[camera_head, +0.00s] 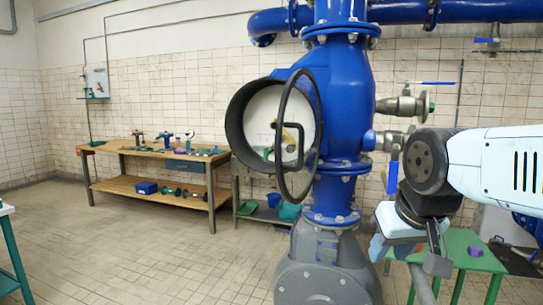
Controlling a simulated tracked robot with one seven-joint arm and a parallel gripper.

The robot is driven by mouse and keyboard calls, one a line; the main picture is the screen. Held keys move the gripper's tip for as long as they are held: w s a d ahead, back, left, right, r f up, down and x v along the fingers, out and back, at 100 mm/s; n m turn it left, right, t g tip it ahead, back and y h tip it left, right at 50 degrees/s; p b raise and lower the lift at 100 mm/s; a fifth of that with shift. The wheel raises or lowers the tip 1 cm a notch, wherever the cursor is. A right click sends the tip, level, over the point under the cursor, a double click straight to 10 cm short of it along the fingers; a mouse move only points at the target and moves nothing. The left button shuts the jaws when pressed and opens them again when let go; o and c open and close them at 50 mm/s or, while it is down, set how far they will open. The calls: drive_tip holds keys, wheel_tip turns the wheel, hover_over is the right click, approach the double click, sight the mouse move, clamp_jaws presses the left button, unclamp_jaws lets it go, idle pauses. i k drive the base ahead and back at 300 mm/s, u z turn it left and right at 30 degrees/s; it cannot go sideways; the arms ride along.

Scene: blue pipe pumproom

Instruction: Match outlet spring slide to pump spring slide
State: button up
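I cannot tell which parts are the outlet spring slide and the pump spring slide. A blue vertical pipe and valve body (345,90) stands at the centre on a grey pump casing (322,268). A dark-rimmed round housing (262,128) sits on its left side, with a small yellowish part (292,134) inside. A dark ring (281,165) stands in front of it. Metal fittings with a blue lever (405,104) stick out right of the pipe. My gripper (432,262) hangs at the lower right, right of the pump and apart from it. Its finger opening and any held thing are unclear.
A wooden workbench (140,152) with several small parts stands by the back wall at left. A green table (465,245) with a purple piece (475,251) is at lower right, close to my gripper. The tiled floor (130,250) at left is clear.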

sight(267, 152)
drive_tip(key=k, duration=0.9)
drive_tip(key=u, duration=0.45)
drive_tip(key=i, duration=0.7)
drive_tip(key=z, duration=0.15)
drive_tip(key=k, duration=1.2)
drive_tip(key=u, duration=0.55)
drive_tip(key=i, duration=2.1)
drive_tip(key=z, duration=0.45)
